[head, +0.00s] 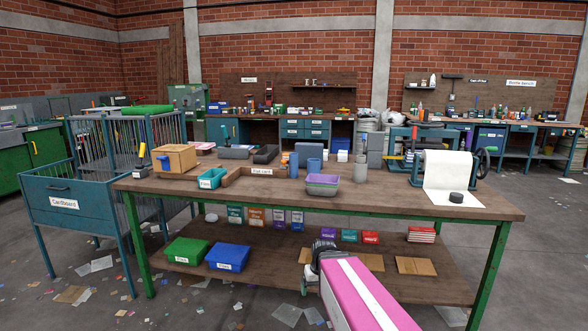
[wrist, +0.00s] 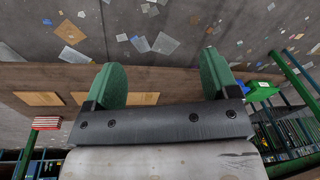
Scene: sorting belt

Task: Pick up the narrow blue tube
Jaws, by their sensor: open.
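A narrow blue tube (head: 294,165) stands upright on the workbench top (head: 420,205), near its middle. A wider blue tube (head: 313,167) stands just to its right, and another blue piece (head: 308,150) is behind them. My gripper (wrist: 162,72) is open and empty in the wrist view, with two green-padded fingers apart. In the head view my arm reaches in from the bottom, its dark end in front of the bench and below the top, well away from the tube.
A purple-and-green tray stack (head: 322,186) stands in front of the tubes, with grey tubes (head: 360,168) to the right. A teal bin (head: 211,178) and wooden box (head: 175,158) stand left. A paper roll stand (head: 447,170) is at the right. The front right top is fairly clear.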

